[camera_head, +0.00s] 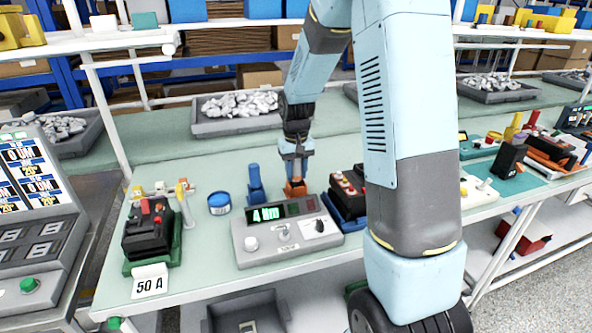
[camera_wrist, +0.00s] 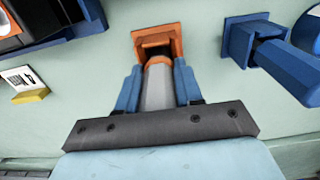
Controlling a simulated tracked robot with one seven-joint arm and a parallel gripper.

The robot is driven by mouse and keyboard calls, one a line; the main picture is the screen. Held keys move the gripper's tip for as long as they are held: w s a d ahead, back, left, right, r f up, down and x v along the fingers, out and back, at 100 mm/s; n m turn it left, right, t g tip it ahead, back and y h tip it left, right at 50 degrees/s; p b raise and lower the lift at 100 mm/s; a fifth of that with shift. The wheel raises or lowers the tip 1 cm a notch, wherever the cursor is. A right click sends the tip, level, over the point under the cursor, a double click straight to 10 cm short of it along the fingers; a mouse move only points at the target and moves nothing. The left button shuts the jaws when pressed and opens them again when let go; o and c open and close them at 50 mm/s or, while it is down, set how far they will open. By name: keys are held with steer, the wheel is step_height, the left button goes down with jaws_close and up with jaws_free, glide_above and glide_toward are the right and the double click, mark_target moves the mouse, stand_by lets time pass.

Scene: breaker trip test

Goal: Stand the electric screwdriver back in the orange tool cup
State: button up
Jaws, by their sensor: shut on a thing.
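My gripper (camera_head: 295,163) points down over the bench in the head view, right above the orange tool cup (camera_head: 295,188). In the wrist view its two blue fingers (camera_wrist: 157,80) are shut on the electric screwdriver (camera_wrist: 157,90), which has a grey body and an orange band at its far end. That end meets the mouth of the orange cup, which also shows in the wrist view (camera_wrist: 150,36). The screwdriver's tip is hidden, and I cannot tell how deep it sits. In the head view the screwdriver is mostly hidden by my gripper.
A blue cup with a blue tool (camera_head: 255,185) stands just left of the orange cup. A grey tester with a green display (camera_head: 285,240) is in front. A black breaker on a green base (camera_head: 152,235) and a blue can (camera_head: 219,204) stand further left. A red-and-black device (camera_head: 347,195) stands right.

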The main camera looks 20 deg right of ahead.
steer(key=shift+f, duration=0.1)
steer(key=o, duration=1.1)
step_height(320, 180, up, 13)
steer(key=shift+w, duration=0.1)
steer(key=shift+r, duration=0.35)
steer(key=shift+r, duration=0.1)
steer(key=s+r+t, duration=0.2)
steer(key=s+r, duration=0.1)
steer(key=s, duration=0.6)
steer(key=s+r+t, duration=0.1)
steer(key=s+r, duration=0.2)
steer(key=s, duration=0.7)
steer(key=s+r+t, duration=0.2)
steer(key=s+r, duration=0.1)
steer(key=s, duration=0.6)
steer(key=shift+s+d+t, duration=0.15)
steer(key=shift+d+t, duration=0.1)
steer(key=shift+t, duration=0.05)
